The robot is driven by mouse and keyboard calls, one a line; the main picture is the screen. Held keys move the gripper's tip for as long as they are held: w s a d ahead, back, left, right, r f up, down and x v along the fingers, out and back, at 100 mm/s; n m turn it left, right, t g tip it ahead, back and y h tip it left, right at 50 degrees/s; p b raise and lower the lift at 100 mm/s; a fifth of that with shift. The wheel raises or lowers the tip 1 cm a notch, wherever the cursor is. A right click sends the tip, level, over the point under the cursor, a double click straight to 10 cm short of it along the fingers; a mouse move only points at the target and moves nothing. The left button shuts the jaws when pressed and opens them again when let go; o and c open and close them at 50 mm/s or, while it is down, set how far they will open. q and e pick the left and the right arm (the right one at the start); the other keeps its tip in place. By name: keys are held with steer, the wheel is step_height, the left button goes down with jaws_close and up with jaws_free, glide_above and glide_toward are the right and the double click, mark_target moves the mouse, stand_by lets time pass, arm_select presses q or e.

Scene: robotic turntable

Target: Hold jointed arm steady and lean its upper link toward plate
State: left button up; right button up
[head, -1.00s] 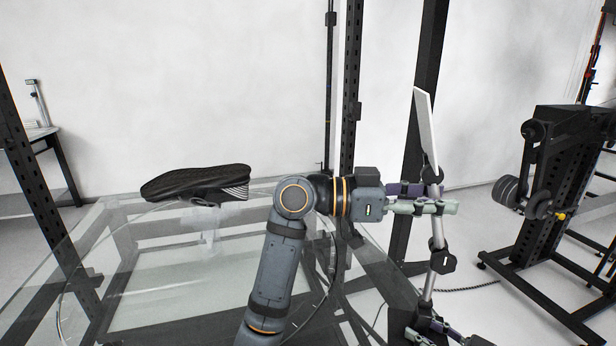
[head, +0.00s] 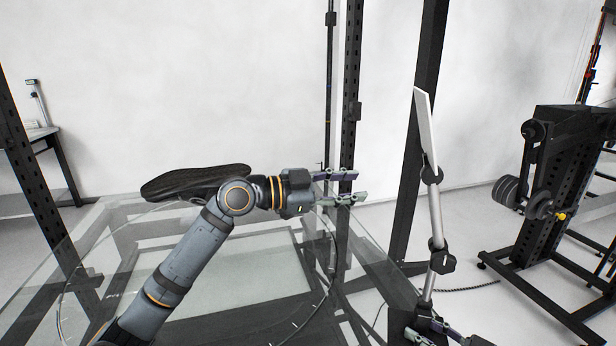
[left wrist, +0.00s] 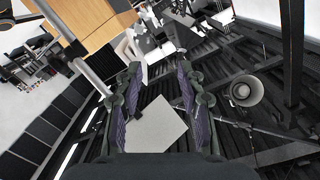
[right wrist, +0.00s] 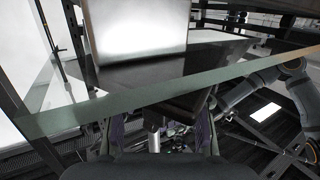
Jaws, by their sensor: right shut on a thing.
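The jointed arm, silver links with black joints, stands upright at the right of the table; its upper link (head: 435,212) leans slightly left at the top. A white flat panel (head: 426,125) tops it and also shows in the left wrist view (left wrist: 155,128). My left gripper (head: 354,186) is open and empty, left of the upper link and apart from it. My right gripper (head: 430,332) is shut on the jointed arm low down; its silver rod (right wrist: 153,135) shows between the fingers in the right wrist view. The clear glass plate (head: 60,265) lies to the left.
Dark upright posts (head: 418,140) stand behind the jointed arm. A black weight rack (head: 545,200) stands at the right. Space between my left gripper and the upper link is clear.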

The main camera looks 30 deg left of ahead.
arm_select(q)
steer(key=w+a+f+m+t+y, duration=0.2)
steer(key=w+a+m+t+y, duration=0.1)
steer(key=a, duration=0.9)
steer(key=shift+w+m+y, duration=0.6)
steer(key=shift+w+y, duration=0.5)
steer(key=shift+w, duration=0.05)
steer(key=shift+a+f, duration=0.1)
steer(key=n+g+h, duration=0.7)
steer(key=g+h, duration=0.1)
steer(key=h, duration=0.1)
glide_toward(436, 208)
steer(key=x, duration=1)
steer(key=shift+w+f, duration=0.3)
steer(key=shift+w, duration=0.15)
